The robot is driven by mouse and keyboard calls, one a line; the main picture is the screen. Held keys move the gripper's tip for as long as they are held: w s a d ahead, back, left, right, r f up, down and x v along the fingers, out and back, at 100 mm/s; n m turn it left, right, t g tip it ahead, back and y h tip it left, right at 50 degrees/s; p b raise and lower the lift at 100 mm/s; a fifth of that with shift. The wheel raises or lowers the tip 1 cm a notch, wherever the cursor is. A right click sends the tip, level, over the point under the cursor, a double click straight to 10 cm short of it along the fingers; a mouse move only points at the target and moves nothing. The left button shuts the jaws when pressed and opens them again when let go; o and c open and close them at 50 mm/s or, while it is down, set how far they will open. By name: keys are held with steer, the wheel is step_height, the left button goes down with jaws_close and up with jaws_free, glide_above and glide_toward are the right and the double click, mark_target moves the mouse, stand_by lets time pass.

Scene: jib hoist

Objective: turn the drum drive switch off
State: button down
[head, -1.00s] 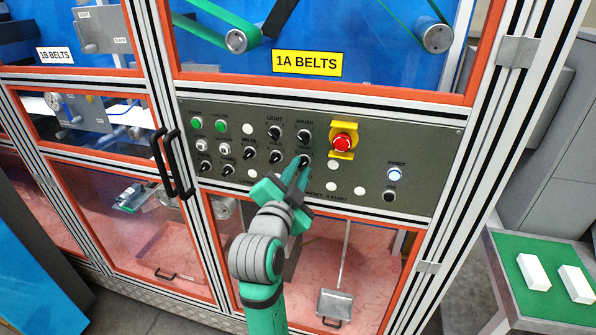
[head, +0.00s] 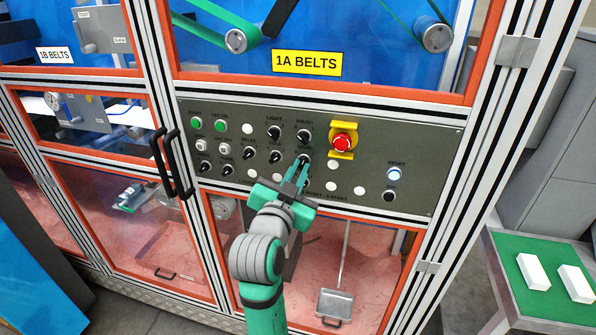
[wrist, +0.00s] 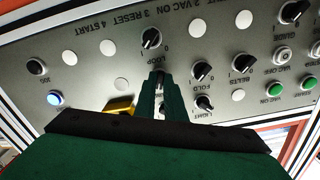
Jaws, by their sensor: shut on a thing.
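Several black rotary knobs sit on the grey control panel (head: 420,160) under the 1A BELTS sign. My gripper (head: 303,167) is shut on the knob (head: 305,159) right of the FOLD knob (head: 275,157) and below the BRUSH knob (head: 304,136). In the wrist view my fingertips (wrist: 159,76) close around that knob, and they hide most of it and its pointer. No label reading drum drive is legible, so I cannot confirm which switch this is. Another black knob (wrist: 151,38) beside it, with a 0 mark, is free of the fingers.
A red emergency button (head: 342,143) on a yellow plate is close right of my gripper. A lit reset button (head: 394,174) is further right. Black door handles (head: 170,162) stick out at left. A green-topped table (head: 550,310) with white blocks is at lower right.

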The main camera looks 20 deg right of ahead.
steer(key=n, duration=0.6)
steer(key=shift+d, duration=0.1)
steer(key=n, duration=0.6)
steer(key=shift+s+n, duration=0.1)
steer(key=shift+n, duration=0.3)
steer(key=c, duration=1.8)
jaws_free()
steer(key=shift+c, duration=0.2)
steer(key=v, duration=1)
steer(key=shift+s+a, duration=0.25)
steer(key=shift+s, duration=0.1)
